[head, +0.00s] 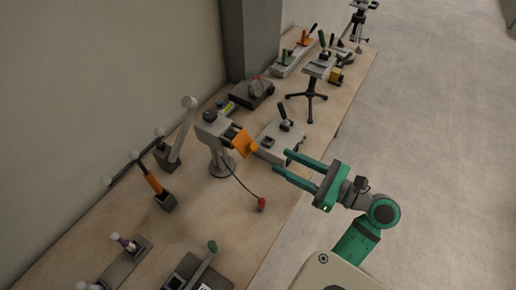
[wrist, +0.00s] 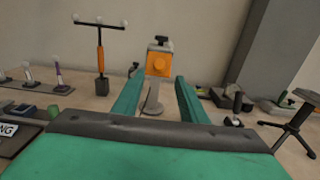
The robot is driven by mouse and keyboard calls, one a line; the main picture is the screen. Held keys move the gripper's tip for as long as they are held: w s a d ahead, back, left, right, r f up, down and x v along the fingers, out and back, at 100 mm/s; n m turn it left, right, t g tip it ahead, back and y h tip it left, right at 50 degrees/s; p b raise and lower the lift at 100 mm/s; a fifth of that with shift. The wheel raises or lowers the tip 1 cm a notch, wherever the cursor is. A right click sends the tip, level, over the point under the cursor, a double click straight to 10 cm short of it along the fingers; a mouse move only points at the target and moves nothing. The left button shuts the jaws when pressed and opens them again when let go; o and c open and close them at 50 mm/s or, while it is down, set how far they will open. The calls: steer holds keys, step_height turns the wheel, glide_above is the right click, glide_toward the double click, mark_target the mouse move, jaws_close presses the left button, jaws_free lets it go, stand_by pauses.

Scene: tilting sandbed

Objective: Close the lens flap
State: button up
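The lens flap (head: 242,142) is an orange plate with a small round orange knob. It sits at the front of a grey camera-like body (head: 212,127) on a round grey stand. In the head view it looks tilted away from the body; how far it is open I cannot tell exactly. In the wrist view the flap (wrist: 160,64) faces me, straight ahead between and beyond my fingers. My gripper (head: 282,162) is open and empty, to the right of the flap and apart from it. Its fingers also show in the wrist view (wrist: 155,85).
A dark cable runs from the stand to a red plug (head: 261,203) on the table (head: 235,230). A grey box with a black lever (head: 283,138) stands behind my fingers. A post with an orange grip (head: 154,184) and other devices stand around. The floor at right is clear.

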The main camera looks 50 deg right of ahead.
mark_target(255, 148)
steer(key=w, duration=0.6)
steer(key=w+a, duration=0.1)
steer(key=w, duration=0.2)
steer(key=shift+w, duration=0.25)
steer(key=shift+c, duration=0.6)
steer(key=shift+w, duration=0.1)
jaws_close()
